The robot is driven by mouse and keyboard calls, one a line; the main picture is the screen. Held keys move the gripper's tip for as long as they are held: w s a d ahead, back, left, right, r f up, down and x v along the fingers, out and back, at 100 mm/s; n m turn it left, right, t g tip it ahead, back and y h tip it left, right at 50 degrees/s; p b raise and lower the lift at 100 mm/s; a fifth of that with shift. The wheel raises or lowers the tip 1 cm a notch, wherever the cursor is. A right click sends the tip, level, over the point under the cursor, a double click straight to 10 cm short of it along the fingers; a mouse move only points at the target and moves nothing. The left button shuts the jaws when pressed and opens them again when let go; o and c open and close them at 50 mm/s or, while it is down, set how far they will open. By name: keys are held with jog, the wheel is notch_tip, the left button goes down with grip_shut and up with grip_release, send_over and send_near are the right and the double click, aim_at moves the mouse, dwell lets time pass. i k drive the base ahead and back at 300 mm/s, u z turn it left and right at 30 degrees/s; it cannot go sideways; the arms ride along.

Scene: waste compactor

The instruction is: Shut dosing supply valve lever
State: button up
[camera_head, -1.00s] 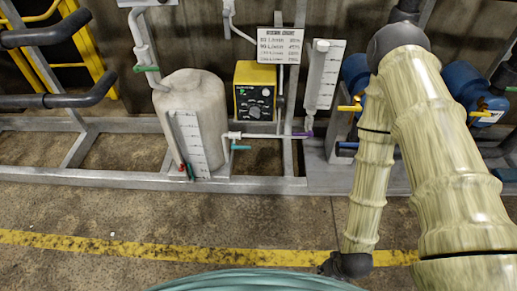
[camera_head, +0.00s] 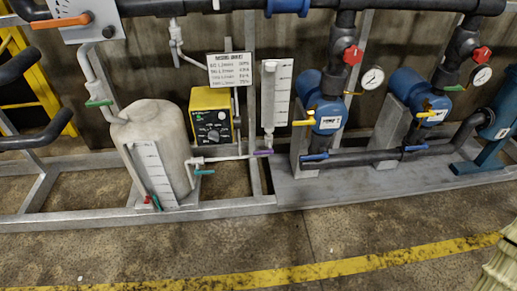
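A white dosing tank (camera_head: 155,140) stands at the left with a scale on its front. Small levers sit on the pipework around it: a teal lever (camera_head: 204,172) at the tank's lower outlet pipe, a green lever (camera_head: 98,103) on the pipe at its upper left, and a purple lever (camera_head: 263,152) below the clear gauge column (camera_head: 275,95). The teal and purple levers look roughly level. I see no label marking which lever is the dosing supply valve.
A yellow dosing pump (camera_head: 211,115) hangs behind the tank under a chart sign (camera_head: 230,69). Two blue pumps (camera_head: 323,112) with red-handled valves and gauges stand right. A grey frame rail (camera_head: 230,207) runs along the front. The floor before it is clear, with a yellow line (camera_head: 330,274).

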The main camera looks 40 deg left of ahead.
aim_at(196, 172)
jog(key=z, duration=0.65)
jog(key=k, duration=1.5)
jog(key=u, duration=2)
jog(key=i, duration=0.5)
